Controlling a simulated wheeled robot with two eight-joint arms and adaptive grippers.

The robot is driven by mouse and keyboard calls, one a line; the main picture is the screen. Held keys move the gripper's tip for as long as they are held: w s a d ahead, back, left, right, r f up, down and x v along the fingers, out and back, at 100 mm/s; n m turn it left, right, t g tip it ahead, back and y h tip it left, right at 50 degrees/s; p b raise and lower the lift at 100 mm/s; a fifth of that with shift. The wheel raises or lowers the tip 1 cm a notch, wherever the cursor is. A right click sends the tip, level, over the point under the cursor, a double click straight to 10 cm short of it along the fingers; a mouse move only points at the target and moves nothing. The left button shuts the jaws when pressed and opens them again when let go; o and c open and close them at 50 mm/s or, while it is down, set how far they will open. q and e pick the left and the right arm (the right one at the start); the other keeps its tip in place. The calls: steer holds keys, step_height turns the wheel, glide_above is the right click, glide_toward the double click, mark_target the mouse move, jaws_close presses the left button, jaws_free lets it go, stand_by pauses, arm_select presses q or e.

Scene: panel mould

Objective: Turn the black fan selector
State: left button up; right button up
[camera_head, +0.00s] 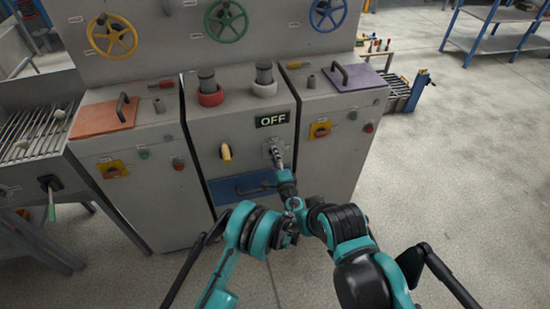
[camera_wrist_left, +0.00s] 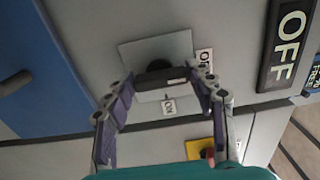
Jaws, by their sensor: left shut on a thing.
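The black fan selector (camera_wrist_left: 160,68) sits on a square light plate on the middle cabinet's front, with small labels beside it, one reading ON. My left gripper (camera_wrist_left: 163,81) has its two fingers on either side of the selector's dark bar, shut on it. In the head view my left gripper (camera_head: 277,153) reaches the panel just below the OFF sign (camera_head: 272,120), and it hides most of the selector. The sign also shows in the wrist view (camera_wrist_left: 290,42). My right gripper cannot be made out in either view.
A yellow handle (camera_head: 226,152) is left of the selector. A blue drawer front (camera_head: 240,188) lies below. Side cabinets have yellow-backed red switches (camera_head: 321,130) and small buttons. Coloured valve wheels (camera_head: 226,20) are above. Open concrete floor lies to the right.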

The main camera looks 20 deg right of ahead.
stand_by(0.4)
arm_select(q)
steer(key=o, duration=1.2)
steer(key=shift+c, duration=0.2)
